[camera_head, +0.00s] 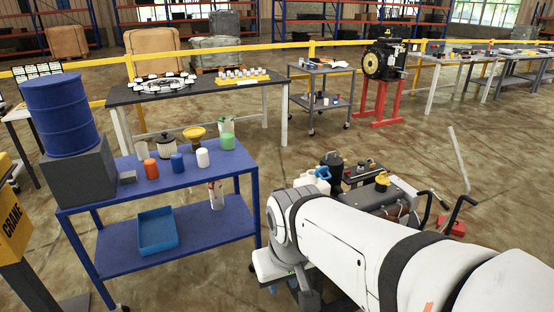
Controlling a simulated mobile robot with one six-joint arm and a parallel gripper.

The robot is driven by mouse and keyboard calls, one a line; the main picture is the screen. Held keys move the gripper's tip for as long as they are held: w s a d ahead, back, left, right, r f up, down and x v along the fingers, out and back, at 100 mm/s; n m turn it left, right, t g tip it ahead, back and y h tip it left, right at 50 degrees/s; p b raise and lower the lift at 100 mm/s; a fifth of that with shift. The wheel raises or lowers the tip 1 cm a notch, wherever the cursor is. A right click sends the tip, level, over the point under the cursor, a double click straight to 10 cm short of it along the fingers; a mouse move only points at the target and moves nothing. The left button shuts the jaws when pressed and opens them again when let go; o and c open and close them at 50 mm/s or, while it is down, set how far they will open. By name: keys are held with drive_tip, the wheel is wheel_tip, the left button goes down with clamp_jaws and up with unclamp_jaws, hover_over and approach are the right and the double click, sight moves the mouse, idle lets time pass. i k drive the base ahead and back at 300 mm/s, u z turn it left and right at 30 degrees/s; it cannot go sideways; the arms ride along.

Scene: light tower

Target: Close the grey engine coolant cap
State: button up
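I cannot pick out a grey coolant cap in the head view. The machine (398,197) with dark and grey parts stands on the floor right of centre, partly hidden behind my white arm. It has a grey tank-like body with a yellow cap (382,179) on top, a black cylinder (333,168) and a white container with a blue handle (322,173). My arm reaches in from the lower right and bends downward near the middle. My gripper's fingers do not show.
A blue cart (190,178) at left holds a blue drum, several small bottles, a yellow funnel and a green-filled jug. A blue tray (157,231) lies on its lower shelf. A black worktable (205,87) stands behind.

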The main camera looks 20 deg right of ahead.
sight(321, 171)
drive_tip(key=z, duration=0.8)
drive_tip(key=i, duration=1)
drive_tip(key=z, duration=0.55)
drive_tip(key=k, duration=1)
drive_tip(key=u, duration=0.25)
drive_tip(key=i, duration=1)
drive_tip(key=u, duration=0.05)
